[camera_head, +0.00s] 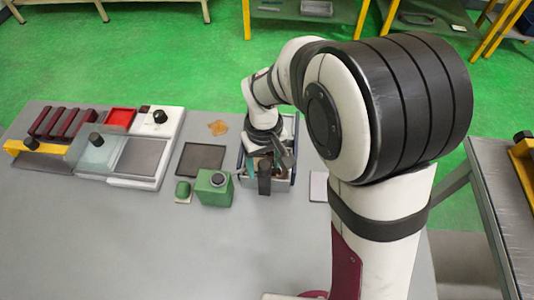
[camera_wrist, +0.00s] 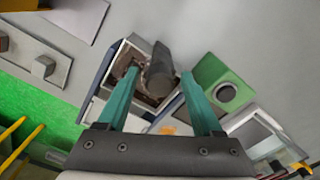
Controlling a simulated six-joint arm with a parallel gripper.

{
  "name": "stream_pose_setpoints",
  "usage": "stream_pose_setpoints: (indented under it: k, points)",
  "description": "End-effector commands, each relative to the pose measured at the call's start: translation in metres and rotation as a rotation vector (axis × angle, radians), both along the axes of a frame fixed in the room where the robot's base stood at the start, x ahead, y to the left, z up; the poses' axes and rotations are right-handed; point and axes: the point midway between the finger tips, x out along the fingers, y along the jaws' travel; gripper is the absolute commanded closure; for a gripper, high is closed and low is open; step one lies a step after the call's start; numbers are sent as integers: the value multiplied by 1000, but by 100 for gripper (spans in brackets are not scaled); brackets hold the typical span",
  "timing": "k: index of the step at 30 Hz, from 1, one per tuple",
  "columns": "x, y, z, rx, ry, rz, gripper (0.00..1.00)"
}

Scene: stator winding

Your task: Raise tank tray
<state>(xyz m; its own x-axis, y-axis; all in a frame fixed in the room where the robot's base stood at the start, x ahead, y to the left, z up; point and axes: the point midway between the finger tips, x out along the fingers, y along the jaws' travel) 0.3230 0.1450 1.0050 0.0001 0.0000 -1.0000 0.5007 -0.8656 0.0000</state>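The tank (camera_head: 281,186) is a small box with pale walls and blue sides, on the grey table near the middle of the head view. In the wrist view the tank (camera_wrist: 100,88) shows brown contents. A dark upright post (camera_head: 264,180) stands at its near side; it also shows as a dark cylinder in the wrist view (camera_wrist: 160,72). My gripper (camera_wrist: 160,73) has two teal fingers spread apart over the tank, with the post seen between them. I cannot tell whether the fingers touch anything. In the head view my arm partly hides the tank, and a separate tray cannot be made out.
A green block with a round knob (camera_head: 214,187) stands close left of the tank. A dark flat plate (camera_head: 201,158) and a fixture with dark red bars (camera_head: 60,123) lie farther left. A pale flat piece (camera_head: 319,186) lies to the right. The front table is clear.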

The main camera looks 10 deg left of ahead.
Motion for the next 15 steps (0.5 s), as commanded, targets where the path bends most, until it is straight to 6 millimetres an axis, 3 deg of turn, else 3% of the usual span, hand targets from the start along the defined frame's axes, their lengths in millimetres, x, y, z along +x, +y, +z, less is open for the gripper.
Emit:
stream_pose_setpoints:
  k: [1, 7, 15]
  points:
    - [0, 0, 0, 0, 0, 0, 40]
    - [0, 0, 0, 1, 1, -1, 76]
    - [0, 1, 8, 2, 1, -2, 76]
